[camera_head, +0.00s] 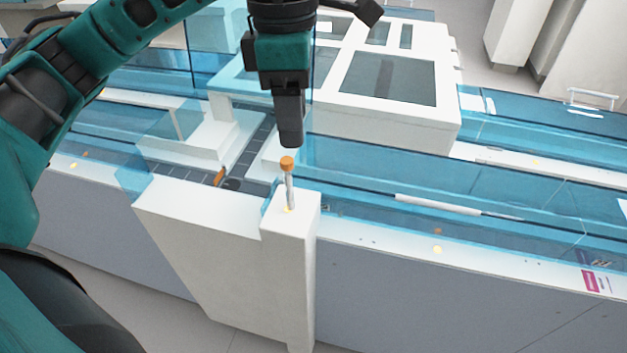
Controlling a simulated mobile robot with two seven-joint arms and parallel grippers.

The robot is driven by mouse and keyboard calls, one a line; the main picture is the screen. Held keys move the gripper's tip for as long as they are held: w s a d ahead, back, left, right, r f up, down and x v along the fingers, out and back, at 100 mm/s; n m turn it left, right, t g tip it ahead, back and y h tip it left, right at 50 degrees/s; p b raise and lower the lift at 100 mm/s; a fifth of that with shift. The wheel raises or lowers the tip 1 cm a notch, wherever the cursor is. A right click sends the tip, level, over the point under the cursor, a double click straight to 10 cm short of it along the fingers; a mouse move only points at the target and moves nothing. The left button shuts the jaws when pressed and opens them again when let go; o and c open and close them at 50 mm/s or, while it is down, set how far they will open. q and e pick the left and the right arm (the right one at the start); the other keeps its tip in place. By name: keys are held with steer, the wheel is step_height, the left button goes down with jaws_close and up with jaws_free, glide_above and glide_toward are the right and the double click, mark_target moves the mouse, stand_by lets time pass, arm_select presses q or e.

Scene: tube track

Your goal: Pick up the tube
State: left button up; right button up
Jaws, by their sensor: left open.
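The tube (289,187) stands upright on top of the white post at the front of the track, with an orange cap (287,163) on its upper end. My left gripper (291,141) points down just above the cap, with a small gap between them in the picture. The gripper is open and holds nothing; its fingers line up from this side, so the gap between them is hidden. My right gripper is not in view.
The white post (290,235) joins a white housing (200,235). Blue transparent covers (400,175) run along the track on both sides. A white machine with dark windows (390,115) stands behind. Another orange-capped item (219,177) lies in the track left of the tube.

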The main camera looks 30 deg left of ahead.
mark_target(287, 167)
arm_select(q)
steer(key=shift+w+a+r+y, duration=0.1)
steer(key=shift+w+a+y, duration=0.15)
steer(key=shift+a, duration=0.2)
step_height(287, 167, down, 7)
steer(key=shift+s+a+f+b, duration=0.1)
steer(key=shift+b, duration=0.3)
steer(key=shift+a+f, duration=0.15)
steer(key=shift+f, duration=1.2)
steer(key=shift+a+f, duration=0.15)
steer(key=shift+f, duration=1.2)
steer(key=shift+c, duration=0.3)
steer(key=c, duration=0.8)
steer(key=shift+c, duration=0.2)
steer(key=shift+r, duration=0.15)
